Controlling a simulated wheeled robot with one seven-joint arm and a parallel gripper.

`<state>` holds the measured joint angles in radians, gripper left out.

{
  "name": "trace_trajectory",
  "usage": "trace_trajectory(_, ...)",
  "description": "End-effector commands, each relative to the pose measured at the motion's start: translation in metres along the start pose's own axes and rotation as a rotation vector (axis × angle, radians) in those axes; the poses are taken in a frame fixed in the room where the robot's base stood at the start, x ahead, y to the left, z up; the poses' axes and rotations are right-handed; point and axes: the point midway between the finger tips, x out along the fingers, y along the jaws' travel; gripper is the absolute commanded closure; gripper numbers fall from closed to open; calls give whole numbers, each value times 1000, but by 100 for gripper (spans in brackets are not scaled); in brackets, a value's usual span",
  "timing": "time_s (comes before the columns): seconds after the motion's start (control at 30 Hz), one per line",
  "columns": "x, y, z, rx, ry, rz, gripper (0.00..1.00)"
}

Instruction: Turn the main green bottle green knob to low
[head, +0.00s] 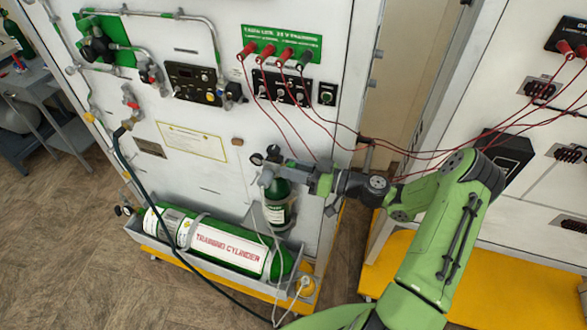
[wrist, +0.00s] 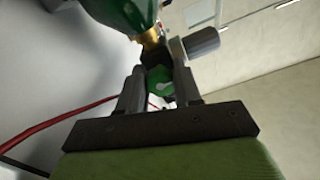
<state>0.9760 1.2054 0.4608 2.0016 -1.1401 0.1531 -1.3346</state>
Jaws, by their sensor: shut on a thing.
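The green bottle (head: 278,203) stands upright against the white panel, at the right end of the training cylinder. In the wrist view its green body (wrist: 128,12) is at the top, with a brass neck below it. My gripper (head: 287,165) reaches the bottle's valve from the right. In the wrist view my gripper (wrist: 160,88) has the green knob (wrist: 159,80) between its two dark fingers, shut on it. A white mark shows on the knob's face. The knob is not clear in the head view, and I cannot tell its setting.
A green cylinder labelled training cylinder (head: 226,250) lies in a tray below. Red cables (head: 284,128) hang from the panel near my arm. A dark hose (head: 135,185) crosses on the left. A grey cylindrical fitting (wrist: 201,42) sits beside the valve.

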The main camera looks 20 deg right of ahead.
Motion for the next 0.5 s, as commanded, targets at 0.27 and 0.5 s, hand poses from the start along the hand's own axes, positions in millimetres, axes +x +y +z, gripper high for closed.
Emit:
trace_trajectory(0.27, 0, 0, 2, 39, -3, 1, 97)
trace_trajectory(0.5, 0, 0, 2, 149, -4, 1, 97)
